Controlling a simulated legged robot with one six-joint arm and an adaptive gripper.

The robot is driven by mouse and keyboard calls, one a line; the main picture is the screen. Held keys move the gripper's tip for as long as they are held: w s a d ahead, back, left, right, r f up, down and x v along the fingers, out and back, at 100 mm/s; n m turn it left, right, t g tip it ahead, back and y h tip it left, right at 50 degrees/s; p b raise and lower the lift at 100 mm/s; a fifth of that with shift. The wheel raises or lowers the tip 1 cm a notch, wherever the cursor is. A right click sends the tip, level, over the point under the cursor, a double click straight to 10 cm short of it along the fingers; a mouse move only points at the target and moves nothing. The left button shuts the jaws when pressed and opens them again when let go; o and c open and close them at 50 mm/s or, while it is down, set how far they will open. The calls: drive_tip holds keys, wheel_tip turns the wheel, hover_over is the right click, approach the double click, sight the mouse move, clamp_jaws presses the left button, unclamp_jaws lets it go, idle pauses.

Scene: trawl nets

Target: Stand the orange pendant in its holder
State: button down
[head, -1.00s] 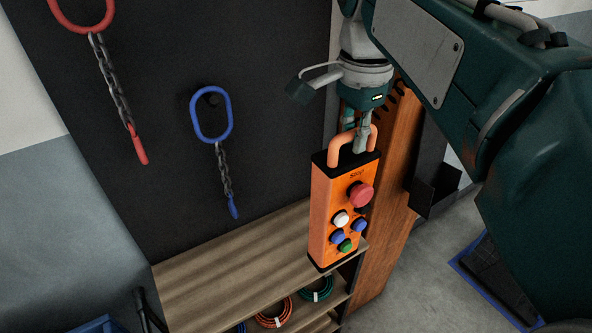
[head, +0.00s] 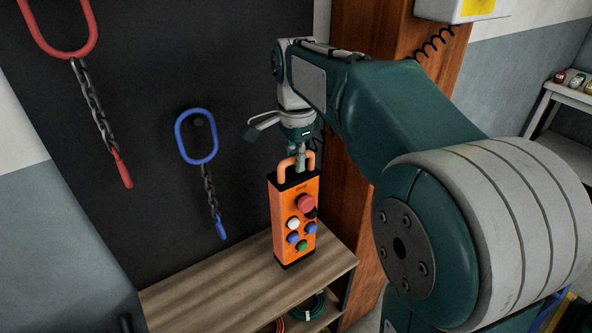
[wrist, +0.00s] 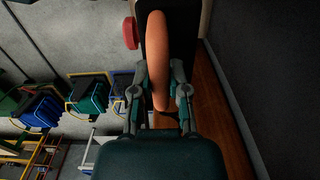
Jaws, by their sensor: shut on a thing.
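The orange pendant (head: 283,215) hangs upright below my gripper (head: 300,160) in the head view. It has a red stop button and white, blue and green buttons on its face. My gripper is shut on the orange loop handle at its top. In the wrist view the handle (wrist: 158,75) passes between the fingers of my gripper (wrist: 159,84). The pendant's lower end appears over the wooden shelf top; I cannot tell whether it touches. I cannot make out the holder in the current views.
The wooden shelf top (head: 200,290) has bare room left of the pendant, with coiled cables below. A blue ring with chain (head: 196,137) and a red one (head: 60,45) hang on the dark panel. A wooden column (head: 352,180) stands right of the shelf.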

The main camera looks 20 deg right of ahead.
sight(296, 175)
drive_tip(key=shift+f, duration=1.45)
drive_tip(key=c, duration=0.6)
unclamp_jaws()
drive_tip(key=shift+f, duration=0.1)
drive_tip(key=shift+c, duration=0.2)
wheel_tip(296, 175, up, 12)
drive_tip(key=shift+r, duration=0.1)
drive_tip(key=s+f+n+t, duration=0.2)
drive_tip(key=s+f+n, duration=0.5)
drive_tip(key=s, duration=0.3)
drive_tip(key=s+f+n+t, duration=0.3)
drive_tip(key=s+f+n, duration=0.4)
drive_tip(key=s, duration=0.4)
drive_tip(key=shift+t, duration=0.3)
drive_tip(key=shift+f, duration=0.1)
